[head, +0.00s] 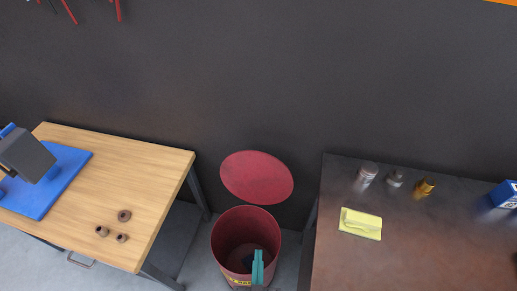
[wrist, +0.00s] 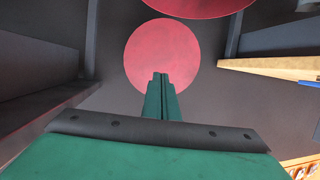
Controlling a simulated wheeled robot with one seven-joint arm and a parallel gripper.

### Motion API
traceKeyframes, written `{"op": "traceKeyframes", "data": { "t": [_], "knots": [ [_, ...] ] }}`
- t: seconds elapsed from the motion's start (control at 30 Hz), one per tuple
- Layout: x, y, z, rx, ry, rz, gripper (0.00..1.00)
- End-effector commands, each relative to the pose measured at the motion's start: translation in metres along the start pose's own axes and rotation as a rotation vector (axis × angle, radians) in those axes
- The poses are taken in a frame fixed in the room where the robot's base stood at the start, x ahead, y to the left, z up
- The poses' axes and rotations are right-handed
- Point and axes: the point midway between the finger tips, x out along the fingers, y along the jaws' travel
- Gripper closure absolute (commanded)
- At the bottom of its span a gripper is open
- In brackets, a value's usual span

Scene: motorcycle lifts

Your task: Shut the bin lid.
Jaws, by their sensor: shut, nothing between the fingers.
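The red bin (head: 218,245) stands on the floor between two tables, its mouth open and dark inside. Its round red lid (head: 257,176) is raised behind the mouth, near the wall, and fills the upper middle of the wrist view (wrist: 160,50). My gripper (head: 258,254) shows teal in the head view, over the near part of the bin mouth. In the wrist view its two fingers (wrist: 158,77) are together and empty, overlapping the lower edge of the lid in the picture. Whether they touch the lid cannot be told. A second red shape is cut off at the top of that view.
A wooden table (head: 150,185) with a blue mat (head: 60,178) and small brown parts stands left. A dark table (head: 420,245) with a yellow object (head: 360,223) and several small containers stands right. The dark wall (head: 270,90) is close behind the lid.

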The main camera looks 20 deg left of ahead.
Motion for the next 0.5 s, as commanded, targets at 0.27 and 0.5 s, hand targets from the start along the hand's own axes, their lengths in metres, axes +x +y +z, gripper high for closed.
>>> {"op": "traceKeyframes", "data": {
  "t": [0.27, 0.5],
  "knots": [
    [0.105, -0.053, -0.019, -0.031, -0.032, -0.115, 1.0],
    [0.182, -0.117, -0.056, -0.059, -0.065, -0.209, 1.0]
  ]
}}
